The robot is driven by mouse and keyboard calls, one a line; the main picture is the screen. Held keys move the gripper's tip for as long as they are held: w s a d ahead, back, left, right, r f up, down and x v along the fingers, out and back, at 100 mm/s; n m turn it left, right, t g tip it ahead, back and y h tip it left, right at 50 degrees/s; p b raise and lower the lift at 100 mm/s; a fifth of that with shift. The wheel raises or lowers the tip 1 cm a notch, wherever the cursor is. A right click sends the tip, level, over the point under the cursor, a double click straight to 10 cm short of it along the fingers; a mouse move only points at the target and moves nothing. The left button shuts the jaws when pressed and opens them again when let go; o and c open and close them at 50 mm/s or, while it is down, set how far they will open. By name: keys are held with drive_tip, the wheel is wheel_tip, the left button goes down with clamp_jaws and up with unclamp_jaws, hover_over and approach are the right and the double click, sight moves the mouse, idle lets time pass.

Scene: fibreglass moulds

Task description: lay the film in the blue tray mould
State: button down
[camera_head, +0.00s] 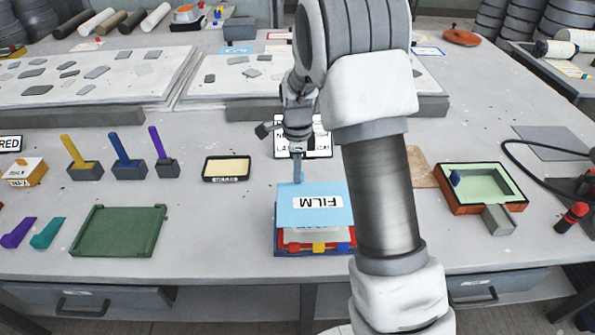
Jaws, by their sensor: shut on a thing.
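The film is a light blue sheet (312,217) with a white label that reads FILM upside down. My gripper (298,168) is shut on the film at its far edge. The film lies over the blue tray mould (281,245), covering its far part. The mould's near side shows dark blue with red and yellow parts and a pale inside strip. I cannot tell whether the film touches the mould or hangs just above it. My arm hides some of the mould's right side.
A green tray (118,231) lies to the left, and a black-rimmed tray (227,169) stands behind. Several handled blocks, one with a yellow handle (73,150), stand further left. A green-lined mould (481,183) sits right of my arm. The table's front edge is close.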

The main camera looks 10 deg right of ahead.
drive_tip(key=shift+f+b, duration=2.05)
drive_tip(key=shift+f, duration=1.4)
drive_tip(key=shift+t+b, duration=0.3)
drive_tip(key=shift+b, duration=0.2)
drive_tip(key=shift+f, duration=0.1)
drive_tip(key=shift+f, duration=0.35)
drive_tip(key=shift+p, duration=0.45)
drive_tip(key=shift+r, duration=0.3)
